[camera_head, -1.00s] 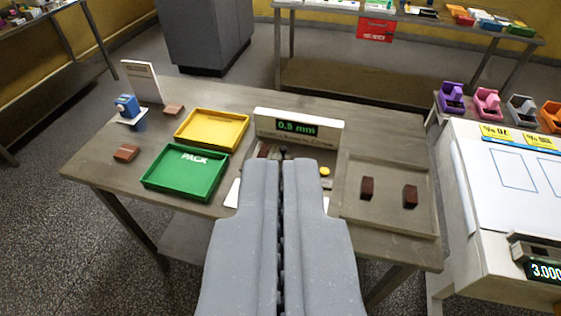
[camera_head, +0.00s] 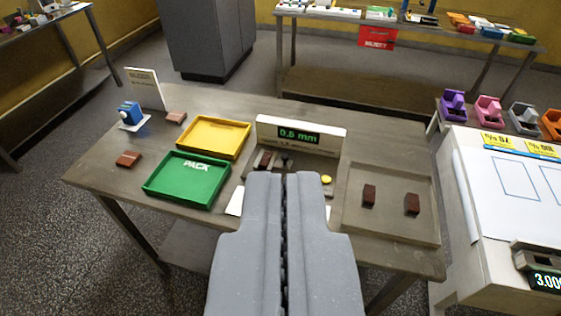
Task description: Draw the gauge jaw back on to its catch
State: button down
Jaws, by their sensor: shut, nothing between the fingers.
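The gauge (camera_head: 300,146) stands at the back middle of the table, with a green-lit display (camera_head: 299,136) that appears to read 0.6 mm, its last digit blurred. In front of the display are a brown piece (camera_head: 264,160) and a small dark knob (camera_head: 286,160), which looks like part of the jaw. My gripper (camera_head: 285,176) is shut and empty. Its tips lie just below the knob in the picture; I cannot tell whether they touch it. My fingers hide much of the gauge's front, and I cannot make out the catch.
A yellow button (camera_head: 326,180) is right of my fingertips. A green PACK tray (camera_head: 187,180) and a yellow tray (camera_head: 213,137) lie to the left. A grey tray (camera_head: 391,228) with two brown pieces lies to the right. Other brown pieces and a blue device (camera_head: 131,113) are farther left.

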aim_at(281, 160)
jog(key=z, duration=0.3)
jog(key=i, duration=0.9)
jog(key=z, duration=0.15)
